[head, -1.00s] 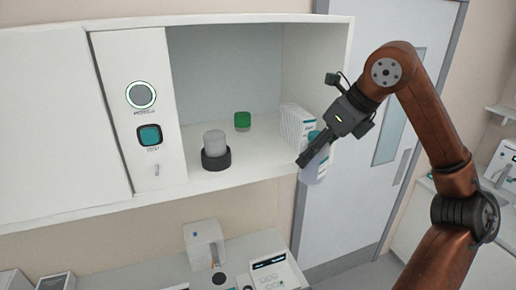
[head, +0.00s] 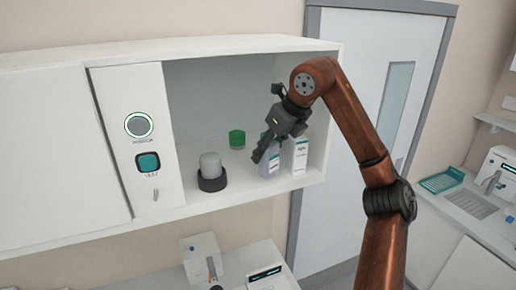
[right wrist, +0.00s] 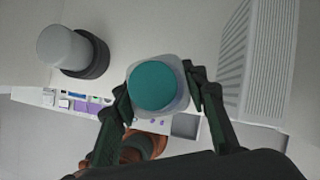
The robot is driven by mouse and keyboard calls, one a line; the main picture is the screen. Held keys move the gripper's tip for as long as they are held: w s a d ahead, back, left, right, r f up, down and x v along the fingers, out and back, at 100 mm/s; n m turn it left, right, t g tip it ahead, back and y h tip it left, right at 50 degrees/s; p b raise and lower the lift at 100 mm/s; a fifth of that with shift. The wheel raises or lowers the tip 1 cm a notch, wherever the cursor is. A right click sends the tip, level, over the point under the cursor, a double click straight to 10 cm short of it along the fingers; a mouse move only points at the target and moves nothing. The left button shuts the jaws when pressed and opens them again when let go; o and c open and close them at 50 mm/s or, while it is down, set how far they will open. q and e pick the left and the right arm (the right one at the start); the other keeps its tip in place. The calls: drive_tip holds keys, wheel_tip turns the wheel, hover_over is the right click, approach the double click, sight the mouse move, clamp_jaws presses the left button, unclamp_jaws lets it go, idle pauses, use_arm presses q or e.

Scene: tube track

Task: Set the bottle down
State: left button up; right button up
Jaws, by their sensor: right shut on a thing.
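The bottle (head: 268,168) is pale and translucent with a teal cap. In the head view it is upright at the front of the open shelf, partly hidden by my right gripper (head: 261,155). In the right wrist view the bottle's teal cap (right wrist: 158,86) lies between the two fingers of my right gripper (right wrist: 160,98), which is shut on the bottle. Whether its base touches the shelf (head: 238,184) I cannot tell. My left gripper is in neither view.
A white box (head: 295,156) stands close to the right of the bottle. Shelf floor between the cylinder and the bottle is clear.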

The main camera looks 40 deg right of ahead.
drive_tip(key=shift+w+a+r+p, duration=0.1)
drive_tip(key=shift+w+p, duration=0.25)
drive_tip(key=shift+w, duration=0.3)
drive_tip(key=shift+w+a+r+p, duration=0.1)
drive_tip(key=shift+w+p, duration=0.2)
drive_tip(key=shift+w, duration=0.3)
drive_tip(key=shift+x, duration=1.05)
drive_tip(key=shift+w, duration=0.2)
drive_tip(key=shift+s+d, duration=0.1)
drive_tip(key=shift+s, duration=0.15)
drive_tip(key=shift+f, duration=0.2)
drive_tip(key=o, duration=1.2)
drive_tip(key=shift+w, duration=0.15)
drive_tip(key=shift+c, duration=0.2)
drive_tip(key=shift+o, duration=1)
